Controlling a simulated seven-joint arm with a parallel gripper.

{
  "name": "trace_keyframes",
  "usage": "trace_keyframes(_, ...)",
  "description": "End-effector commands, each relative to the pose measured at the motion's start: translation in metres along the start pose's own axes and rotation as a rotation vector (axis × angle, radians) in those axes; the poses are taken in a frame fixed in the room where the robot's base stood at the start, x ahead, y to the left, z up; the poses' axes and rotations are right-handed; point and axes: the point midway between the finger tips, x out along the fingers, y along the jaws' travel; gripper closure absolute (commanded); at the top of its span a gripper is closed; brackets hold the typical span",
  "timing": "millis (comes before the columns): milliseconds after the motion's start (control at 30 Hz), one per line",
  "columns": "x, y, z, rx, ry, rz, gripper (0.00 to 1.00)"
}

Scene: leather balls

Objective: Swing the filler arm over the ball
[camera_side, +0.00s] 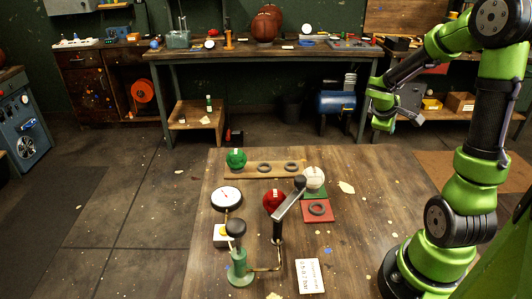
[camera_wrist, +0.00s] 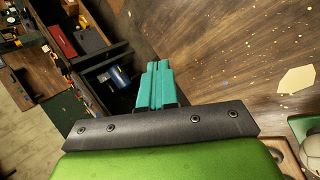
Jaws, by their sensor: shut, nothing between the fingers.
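A red ball (camera_side: 273,201) sits near the middle of the wooden table, partly hidden by the filler arm. The filler arm (camera_side: 288,205) is a grey metal bar with a dark knob at its upper right end, on a dark post; in the side view it slants past the red ball's right side. A thin brass pipe runs from the post's foot to a green-based hand pump (camera_side: 240,270). My gripper (camera_side: 383,123) hangs at the right, above and beyond the table's far edge, well away from the filler arm. Its teal fingers (camera_wrist: 155,85) are together and empty in the wrist view.
A green ball (camera_side: 236,158) sits on a wooden rack (camera_side: 256,175) with dark rings. A white ball (camera_side: 313,178) sits by a green pad; a red pad (camera_side: 317,217) holds a ring. A gauge (camera_side: 226,197) stands left, a card (camera_side: 309,276) in front. The table's right side is mostly clear.

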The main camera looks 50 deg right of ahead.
Motion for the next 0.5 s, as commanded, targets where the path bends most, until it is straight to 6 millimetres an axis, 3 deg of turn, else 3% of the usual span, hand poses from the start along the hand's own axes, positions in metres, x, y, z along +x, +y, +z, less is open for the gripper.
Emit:
trace_keyframes(100, -0.017, 0.030, -0.034, -0.111, 0.248, 0.114, 1.00)
trace_keyframes(233, -0.047, 0.042, -0.067, -0.268, 0.507, 0.189, 1.00)
trace_keyframes(367, -0.082, 0.031, -0.089, -0.454, 0.743, 0.206, 1.00)
trace_keyframes(500, -0.118, -0.002, -0.095, -0.679, 0.967, 0.155, 1.00)
